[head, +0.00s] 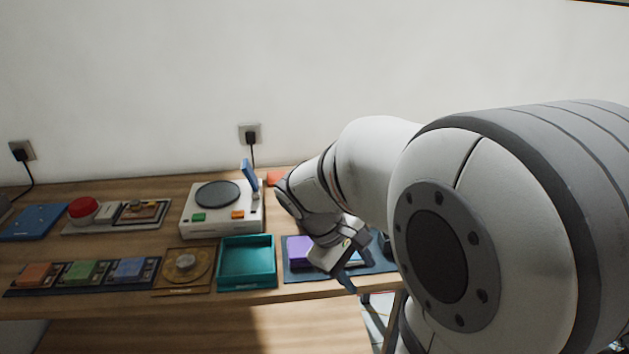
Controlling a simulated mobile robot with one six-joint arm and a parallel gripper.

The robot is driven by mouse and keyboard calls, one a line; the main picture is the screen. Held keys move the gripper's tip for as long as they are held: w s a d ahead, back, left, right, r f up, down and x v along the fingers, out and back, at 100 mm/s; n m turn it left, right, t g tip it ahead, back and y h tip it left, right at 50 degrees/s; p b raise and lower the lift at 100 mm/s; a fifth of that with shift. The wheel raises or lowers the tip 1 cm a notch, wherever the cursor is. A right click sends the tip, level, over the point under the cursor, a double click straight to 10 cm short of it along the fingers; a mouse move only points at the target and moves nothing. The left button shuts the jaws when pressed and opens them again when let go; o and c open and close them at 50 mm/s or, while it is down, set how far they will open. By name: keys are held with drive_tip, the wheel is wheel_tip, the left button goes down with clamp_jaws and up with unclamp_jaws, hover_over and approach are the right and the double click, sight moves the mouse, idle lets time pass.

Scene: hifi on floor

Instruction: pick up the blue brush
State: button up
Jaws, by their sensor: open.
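My gripper (350,268) is open and points down over the right part of the wooden table, near its front edge. It hangs above a dark blue mat (297,273) with a purple block (298,250) on it. A small blue thing (355,257) shows beside the fingers, partly hidden by them; I cannot tell if it is the brush. A blue upright piece (249,174) stands tilted at the back right of a white device (223,222); I cannot tell if it is a brush either. My arm hides the table's right side.
A teal tray (247,284) is left of the mat, empty. Further left are a brown board with a dial (183,264), a strip with coloured blocks (83,274), a red button (83,208) and a blue board (33,222). A white wall stands behind.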

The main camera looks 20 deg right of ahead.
drive_tip(key=w+d+f+n+g+h, duration=0.2)
drive_tip(key=w+d+n+h, duration=0.9)
drive_tip(key=w+d, duration=0.5)
drive_tip(key=shift+m+h, duration=0.4)
drive_tip(key=shift+h, duration=0.2)
drive_tip(key=x, duration=0.6)
drive_tip(key=shift+d+p, duration=0.15)
drive_tip(key=shift+p, duration=0.2)
drive_tip(key=shift+c, duration=0.4)
clamp_jaws()
